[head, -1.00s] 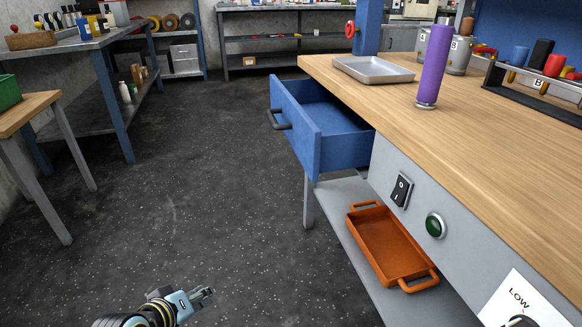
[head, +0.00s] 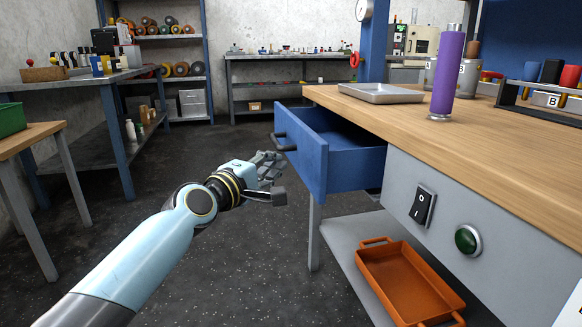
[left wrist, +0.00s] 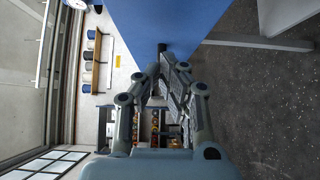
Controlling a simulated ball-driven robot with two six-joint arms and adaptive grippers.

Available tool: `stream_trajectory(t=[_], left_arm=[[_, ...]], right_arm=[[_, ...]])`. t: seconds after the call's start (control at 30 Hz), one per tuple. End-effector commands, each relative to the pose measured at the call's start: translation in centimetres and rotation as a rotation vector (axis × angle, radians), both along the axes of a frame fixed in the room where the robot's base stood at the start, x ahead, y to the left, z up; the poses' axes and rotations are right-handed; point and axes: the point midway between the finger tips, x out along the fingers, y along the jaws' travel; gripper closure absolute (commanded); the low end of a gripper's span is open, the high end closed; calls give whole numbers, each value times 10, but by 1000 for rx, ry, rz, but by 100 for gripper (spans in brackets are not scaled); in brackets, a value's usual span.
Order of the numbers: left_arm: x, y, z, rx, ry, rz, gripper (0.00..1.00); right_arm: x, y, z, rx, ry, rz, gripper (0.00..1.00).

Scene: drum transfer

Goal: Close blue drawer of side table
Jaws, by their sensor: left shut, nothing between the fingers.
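The blue drawer (head: 316,160) stands open at the left end of the wood-topped side table (head: 455,115). Its dark handle (head: 280,142) is on the left-facing front. My left gripper (head: 272,168) is shut and empty, just left of the drawer front and close to the handle. I cannot tell whether it touches. In the left wrist view the blue drawer front (left wrist: 185,20) fills the top middle, beyond the shut fingers (left wrist: 166,75). My right gripper is not in view.
A grey tray (head: 380,92) and a purple cylinder (head: 448,75) stand on the tabletop. An orange tray (head: 405,283) lies on the lower shelf. A switch (head: 422,205) and green button (head: 467,240) are on the table's side. The floor left of the drawer is clear.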

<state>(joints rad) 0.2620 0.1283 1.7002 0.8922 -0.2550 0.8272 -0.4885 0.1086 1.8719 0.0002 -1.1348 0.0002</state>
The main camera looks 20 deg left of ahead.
Motion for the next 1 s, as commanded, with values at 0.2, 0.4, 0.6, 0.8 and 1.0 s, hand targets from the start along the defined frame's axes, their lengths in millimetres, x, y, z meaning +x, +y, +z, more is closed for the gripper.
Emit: stream_trajectory(t=[0.2, 0.4, 0.6, 0.8, 1.0], left_arm=[[17, -26, -1, -1, 0, 1, 100], [21, -33, -1, 2, 1, 1, 100], [21, -33, 0, 2, 1, 1, 100], [27, -41, -1, -2, 0, 2, 100], [57, -85, 0, -6, 0, 0, 100]], right_arm=[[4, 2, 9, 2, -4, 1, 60], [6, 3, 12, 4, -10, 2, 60], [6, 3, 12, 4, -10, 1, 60], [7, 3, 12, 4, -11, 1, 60], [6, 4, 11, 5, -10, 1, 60]])
